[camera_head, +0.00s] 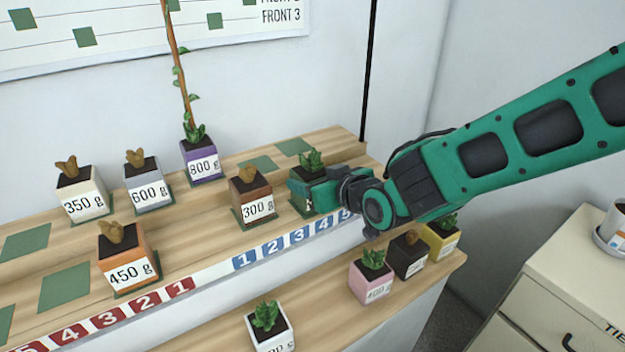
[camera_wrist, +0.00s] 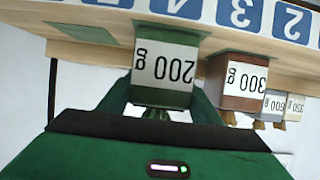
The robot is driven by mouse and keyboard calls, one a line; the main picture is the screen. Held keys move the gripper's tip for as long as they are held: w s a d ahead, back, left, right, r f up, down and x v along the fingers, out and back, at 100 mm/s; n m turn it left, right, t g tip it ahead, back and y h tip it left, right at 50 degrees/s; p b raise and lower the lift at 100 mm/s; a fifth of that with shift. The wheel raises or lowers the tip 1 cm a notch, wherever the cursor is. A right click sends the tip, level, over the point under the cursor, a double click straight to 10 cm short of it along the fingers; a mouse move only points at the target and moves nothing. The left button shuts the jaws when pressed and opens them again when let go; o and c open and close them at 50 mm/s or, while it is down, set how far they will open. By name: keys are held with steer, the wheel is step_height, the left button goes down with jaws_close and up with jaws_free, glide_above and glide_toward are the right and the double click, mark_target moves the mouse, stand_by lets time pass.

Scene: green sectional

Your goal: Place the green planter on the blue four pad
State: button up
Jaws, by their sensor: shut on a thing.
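The green planter (camera_head: 300,193), a small cube pot with a leafy plant, is at the right part of the upper shelf, behind the blue 4 label (camera_head: 322,226). My gripper (camera_head: 322,192) is shut on it from the right and partly covers it. In the wrist view the planter (camera_wrist: 162,75) appears upside down with a 200 g label, between the fingers. A green pad (camera_wrist: 200,27) shows under its base, in line with the blue 4 (camera_wrist: 183,7). Whether the base touches the pad or hovers just above it, I cannot tell.
The brown 300 g planter (camera_head: 252,197) stands left of the green one. The purple 800 g planter (camera_head: 203,160) with a tall stem is behind. Empty pads (camera_head: 293,146) lie at the back. Pink (camera_head: 370,281), black and yellow planters stand on the lower shelf.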

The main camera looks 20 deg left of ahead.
steer(key=o, duration=1.2)
steer(key=shift+s+d+r, duration=0.35)
steer(key=shift+d, duration=0.05)
steer(key=v, duration=1)
steer(key=shift+s+d+r, duration=0.15)
steer(key=shift+s+d, duration=0.05)
steer(key=shift+d, duration=0.1)
